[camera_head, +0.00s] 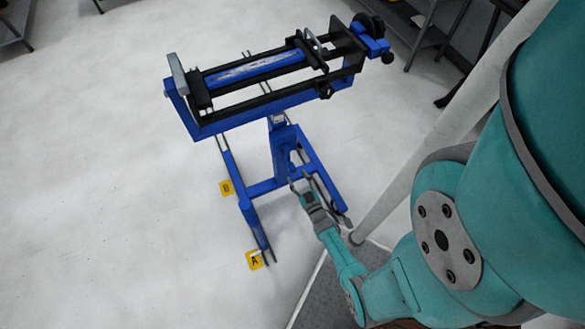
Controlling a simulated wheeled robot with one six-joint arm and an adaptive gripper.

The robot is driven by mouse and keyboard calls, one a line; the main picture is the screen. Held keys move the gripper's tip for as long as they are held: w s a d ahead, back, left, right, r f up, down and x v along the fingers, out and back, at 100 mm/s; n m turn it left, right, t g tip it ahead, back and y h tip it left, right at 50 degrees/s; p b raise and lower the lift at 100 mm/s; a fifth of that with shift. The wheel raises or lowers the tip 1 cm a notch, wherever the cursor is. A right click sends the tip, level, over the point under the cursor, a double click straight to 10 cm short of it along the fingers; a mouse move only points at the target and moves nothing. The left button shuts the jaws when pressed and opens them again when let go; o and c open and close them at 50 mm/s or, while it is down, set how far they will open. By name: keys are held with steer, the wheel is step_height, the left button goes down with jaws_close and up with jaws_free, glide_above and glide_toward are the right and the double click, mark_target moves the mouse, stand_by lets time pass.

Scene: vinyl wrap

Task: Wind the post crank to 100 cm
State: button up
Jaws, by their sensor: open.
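A blue and black stand (248,120) is at the upper middle of the head view, its long frame tilted up to the right on a blue post (284,150). The post rises from a blue floor base (262,187). My gripper (299,181) is open beside the lower part of the post, at its right side in the picture. Nothing shows between its fingers. The post crank cannot be made out clearly; my gripper may hide part of it. No height scale is readable. A black knob and wheel (374,35) are at the frame's upper right end.
Yellow tags (227,187) (254,260) mark the left side of the base. A pale pole (420,150) runs diagonally to the right of the stand. Dark-legged furniture (415,30) is at the top edge. The pale floor at left is clear.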

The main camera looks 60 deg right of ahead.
mark_target(294, 172)
steer(key=shift+x, duration=2.7)
jaws_close()
